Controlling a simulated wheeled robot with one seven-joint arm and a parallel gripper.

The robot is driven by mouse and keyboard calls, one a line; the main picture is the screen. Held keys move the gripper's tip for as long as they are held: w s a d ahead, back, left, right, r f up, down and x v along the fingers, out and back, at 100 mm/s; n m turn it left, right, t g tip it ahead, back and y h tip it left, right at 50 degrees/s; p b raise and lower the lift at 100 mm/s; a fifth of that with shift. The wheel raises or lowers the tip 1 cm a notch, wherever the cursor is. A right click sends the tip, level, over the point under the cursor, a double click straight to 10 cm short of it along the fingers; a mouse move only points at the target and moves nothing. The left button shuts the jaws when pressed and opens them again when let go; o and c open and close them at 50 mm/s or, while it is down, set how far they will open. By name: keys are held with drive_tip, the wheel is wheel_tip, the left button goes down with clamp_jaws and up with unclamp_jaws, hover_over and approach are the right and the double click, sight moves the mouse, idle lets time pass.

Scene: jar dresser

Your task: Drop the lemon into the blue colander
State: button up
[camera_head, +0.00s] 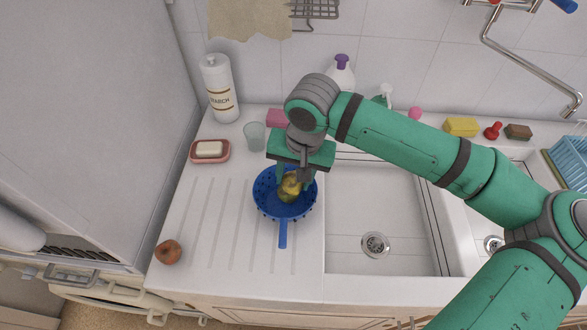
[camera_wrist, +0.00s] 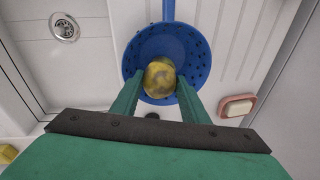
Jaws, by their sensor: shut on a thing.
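The yellow lemon (camera_head: 290,187) has darker patches and shows between my fingers in the wrist view (camera_wrist: 159,77). My gripper (camera_head: 293,180) is shut on the lemon, one finger on each side of it. The blue colander (camera_head: 270,206) stands on the ribbed drainboard left of the sink, its handle pointing toward the front. In the wrist view the colander (camera_wrist: 190,50) lies behind the lemon, which is over its bowl. I cannot tell whether the lemon touches the colander.
A soap dish (camera_head: 210,151), a glass (camera_head: 254,136) and a starch bottle (camera_head: 218,88) stand at the back left. An onion (camera_head: 168,252) lies at the front left. The empty sink basin (camera_head: 385,215) is to the right. The drainboard between onion and colander is clear.

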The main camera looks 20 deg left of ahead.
sight(299, 184)
drive_tip(key=shift+f, duration=0.45)
drive_tip(key=o, duration=1.2)
drive_tip(key=r, duration=0.3)
drive_tip(key=d+r, duration=0.1)
drive_tip(key=r, duration=0.6)
drive_tip(key=shift+s+d+r, duration=0.25)
drive_tip(key=shift+s+r, duration=0.1)
drive_tip(key=shift+s, duration=0.05)
drive_tip(key=shift+s, duration=0.1)
